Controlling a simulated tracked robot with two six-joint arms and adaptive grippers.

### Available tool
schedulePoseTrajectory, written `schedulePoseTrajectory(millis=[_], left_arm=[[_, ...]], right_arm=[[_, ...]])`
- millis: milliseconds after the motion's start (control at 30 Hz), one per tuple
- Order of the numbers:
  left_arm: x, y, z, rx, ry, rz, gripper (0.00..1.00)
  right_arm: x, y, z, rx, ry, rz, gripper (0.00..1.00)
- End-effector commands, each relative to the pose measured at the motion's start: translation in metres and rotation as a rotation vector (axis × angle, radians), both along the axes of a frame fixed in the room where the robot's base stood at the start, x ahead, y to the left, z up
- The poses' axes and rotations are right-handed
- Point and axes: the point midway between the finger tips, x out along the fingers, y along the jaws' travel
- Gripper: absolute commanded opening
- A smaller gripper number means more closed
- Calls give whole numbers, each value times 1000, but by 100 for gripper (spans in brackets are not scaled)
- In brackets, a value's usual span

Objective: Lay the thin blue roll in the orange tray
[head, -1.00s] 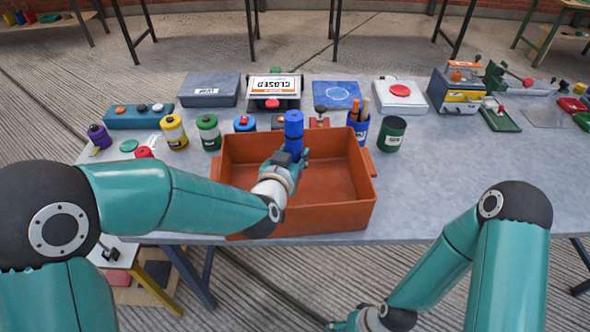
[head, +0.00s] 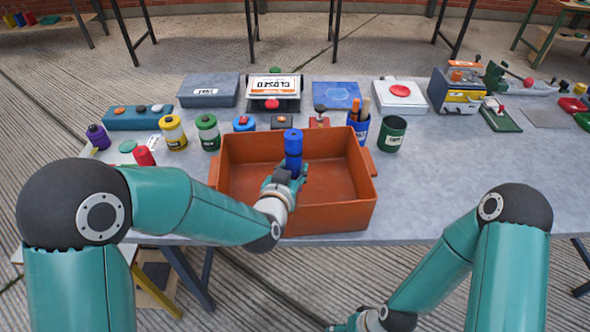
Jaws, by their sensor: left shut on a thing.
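The thin blue roll (head: 293,146) stands upright in my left gripper (head: 289,175), which is shut on its lower part. The orange tray (head: 340,181) sits at the table's front edge. The roll and gripper are over the tray's inside, and the roll's top overlaps the tray's back wall in the picture. The roll's lower end is hidden by the gripper, so I cannot tell if it touches the tray floor. My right gripper (head: 345,324) is low at the bottom edge, partly cut off, away from the table top; its fingers do not show clearly.
The table right of the tray is clear.

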Motion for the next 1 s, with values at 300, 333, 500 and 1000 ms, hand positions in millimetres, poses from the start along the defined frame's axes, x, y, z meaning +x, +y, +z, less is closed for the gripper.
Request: schedulePoseTrajectory(millis=[300, 333, 500, 1000], left_arm=[[0, 0, -5, -1, -2, 0, 0], [0, 0, -5, -1, -2, 0, 0], [0, 0, -5, 0, 0, 0, 64], [0, -1, 6, 1, 0, -1, 64]], right_arm=[[0, 0, -8, 0, 0, 0, 68], [0, 0, -7, 0, 0, 0, 68], [0, 0, -7, 0, 0, 0, 68], [0, 0, 6, 0, 0, 0, 68]])
